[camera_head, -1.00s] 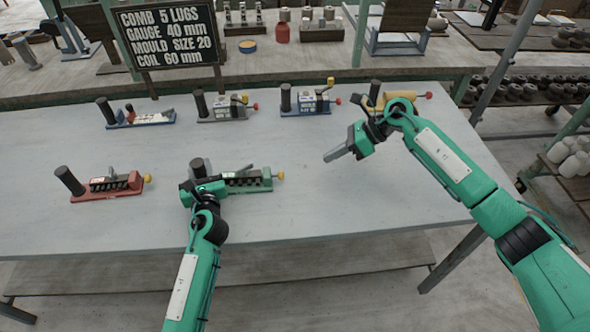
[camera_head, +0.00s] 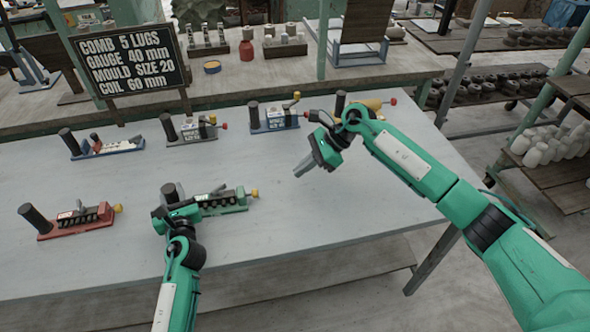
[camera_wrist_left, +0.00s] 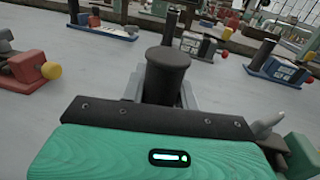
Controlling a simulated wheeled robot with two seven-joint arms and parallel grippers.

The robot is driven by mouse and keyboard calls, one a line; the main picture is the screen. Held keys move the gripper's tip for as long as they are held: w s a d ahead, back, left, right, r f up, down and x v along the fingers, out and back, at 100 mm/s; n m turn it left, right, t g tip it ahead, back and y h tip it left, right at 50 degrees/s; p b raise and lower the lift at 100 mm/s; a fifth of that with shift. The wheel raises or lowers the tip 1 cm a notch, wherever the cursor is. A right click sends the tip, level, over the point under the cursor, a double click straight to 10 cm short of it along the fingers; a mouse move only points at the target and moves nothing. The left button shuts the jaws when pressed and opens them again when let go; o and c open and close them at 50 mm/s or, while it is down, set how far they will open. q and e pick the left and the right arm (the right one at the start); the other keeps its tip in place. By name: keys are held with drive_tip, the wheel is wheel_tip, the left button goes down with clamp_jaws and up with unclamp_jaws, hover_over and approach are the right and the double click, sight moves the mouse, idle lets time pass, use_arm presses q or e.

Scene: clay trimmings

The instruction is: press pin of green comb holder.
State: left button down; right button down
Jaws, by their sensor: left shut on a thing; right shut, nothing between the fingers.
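The green comb holder (camera_head: 222,203) lies on the grey table toward the front, with a dark comb row on top and a yellow pin knob (camera_head: 254,192) at its right end. My left gripper (camera_head: 172,203) is at its left end, shut on the holder's black upright handle.
A red holder (camera_head: 75,225) lies to the left. Blue (camera_head: 105,148), grey (camera_head: 190,132), dark blue (camera_head: 273,120) and yellow (camera_head: 372,107) holders line the back. A sign (camera_head: 128,58) stands behind. The table (camera_head: 330,215) right of the green holder is clear.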

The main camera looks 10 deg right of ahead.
drive_tip(key=x, duration=0.7)
drive_tip(key=shift+s+a+f, duration=0.1)
drive_tip(key=shift+a+f, duration=0.1)
drive_tip(key=shift+a, duration=0.05)
drive_tip(key=shift+s+a, duration=0.1)
drive_tip(key=shift+a, duration=1.9)
drive_tip(key=shift+s+a, duration=0.2)
drive_tip(key=shift+a, duration=0.8)
drive_tip(key=shift+d, duration=0.1)
drive_tip(key=d, duration=0.4)
drive_tip(key=shift+w+f, duration=0.1)
drive_tip(key=shift+w, duration=0.2)
drive_tip(key=v, duration=1)
